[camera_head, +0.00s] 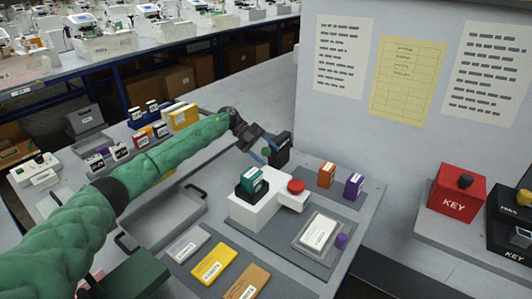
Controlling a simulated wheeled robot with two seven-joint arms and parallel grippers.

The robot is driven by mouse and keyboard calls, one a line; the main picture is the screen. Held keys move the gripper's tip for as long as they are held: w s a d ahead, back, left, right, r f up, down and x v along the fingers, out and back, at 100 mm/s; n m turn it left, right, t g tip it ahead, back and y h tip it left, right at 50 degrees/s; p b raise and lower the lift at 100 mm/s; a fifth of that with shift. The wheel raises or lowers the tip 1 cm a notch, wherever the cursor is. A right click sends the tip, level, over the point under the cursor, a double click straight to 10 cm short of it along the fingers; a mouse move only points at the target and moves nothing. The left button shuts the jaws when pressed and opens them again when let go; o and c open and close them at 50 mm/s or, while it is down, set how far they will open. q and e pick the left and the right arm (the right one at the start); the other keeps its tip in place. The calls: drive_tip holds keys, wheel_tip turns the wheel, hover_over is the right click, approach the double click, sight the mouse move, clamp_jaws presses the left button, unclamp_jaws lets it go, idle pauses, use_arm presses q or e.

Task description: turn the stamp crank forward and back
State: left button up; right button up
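A white stamp machine (258,212) stands on a dark grey mat in the middle of the table. A teal block with a white label (254,180) sits on its top, and a red round knob (296,187) is on its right arm. My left gripper (270,152) reaches in from the left and is behind the machine, beside a dark upright part (281,148). A small green knob shows by its fingers. The crank itself is hard to make out there, and I cannot tell whether the fingers are closed on it. My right gripper is not in view.
A white card in a clear holder (317,233) lies on the mat. Orange (326,175) and purple (353,186) blocks stand behind it. Grey, yellow and brown cards lie in front. A grey tray (165,217) is left. A red KEY box (457,194) is far right.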

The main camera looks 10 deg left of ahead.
use_arm(q)
drive_tip(key=shift+a+r, duration=0.1)
drive_tip(key=shift+a, duration=0.05)
drive_tip(key=b+v, duration=0.2)
drive_tip(key=v, duration=0.5)
drive_tip(key=shift+a, duration=0.2)
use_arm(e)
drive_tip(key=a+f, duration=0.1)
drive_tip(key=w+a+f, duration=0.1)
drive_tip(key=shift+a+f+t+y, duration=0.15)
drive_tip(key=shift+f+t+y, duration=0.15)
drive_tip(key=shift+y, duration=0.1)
use_arm(q)
drive_tip(key=shift+w, duration=0.15)
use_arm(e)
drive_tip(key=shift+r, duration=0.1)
